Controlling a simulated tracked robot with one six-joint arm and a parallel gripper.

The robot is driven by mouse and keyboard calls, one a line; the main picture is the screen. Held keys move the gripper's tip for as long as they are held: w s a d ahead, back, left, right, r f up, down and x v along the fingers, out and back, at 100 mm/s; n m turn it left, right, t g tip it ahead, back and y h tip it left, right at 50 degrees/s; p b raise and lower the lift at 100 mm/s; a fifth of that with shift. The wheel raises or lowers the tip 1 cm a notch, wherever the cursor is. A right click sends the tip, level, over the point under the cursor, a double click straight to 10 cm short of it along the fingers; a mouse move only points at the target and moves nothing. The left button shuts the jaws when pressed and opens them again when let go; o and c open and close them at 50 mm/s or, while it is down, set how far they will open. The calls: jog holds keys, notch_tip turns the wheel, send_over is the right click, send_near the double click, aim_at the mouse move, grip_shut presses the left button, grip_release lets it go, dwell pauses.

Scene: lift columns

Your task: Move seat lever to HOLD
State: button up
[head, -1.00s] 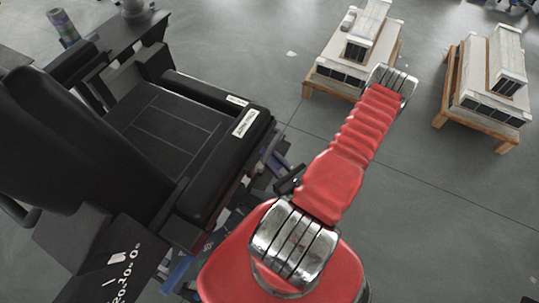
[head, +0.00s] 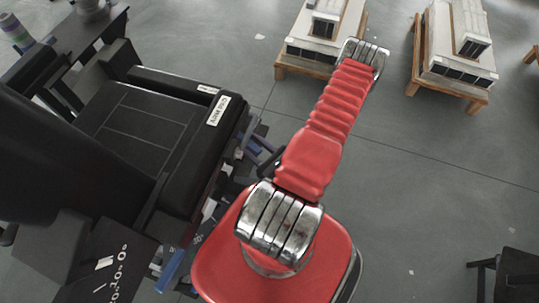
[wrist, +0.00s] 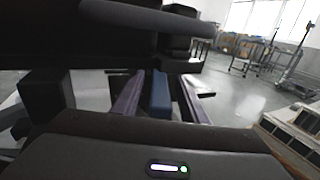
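The black seat (head: 130,125) fills the left of the head view. Beside it, at the lower left, is a black box with white markings (head: 118,265). A small pale piece (head: 104,263) lies on its face and may be the lever. The markings are too small to read, so the HOLD position cannot be made out. In the wrist view, the dark body of my gripper (wrist: 165,150) spans the bottom with a lit indicator. Purple-grey bars and a blue block (wrist: 161,92) lie ahead of it. I cannot tell whether the bars are fingers or seat parts.
Blue and purple parts show beside the seat (head: 180,268). Two pallets with pale block-shaped loads stand at the back (head: 322,35) (head: 455,50). A dark stool (head: 515,272) is at the lower right.

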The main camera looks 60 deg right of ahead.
jog(key=s+a, duration=0.2)
jog(key=s, duration=1.1)
jog(key=shift+a, duration=0.15)
dwell(0.7)
dwell(0.9)
jog(key=shift+s, duration=0.15)
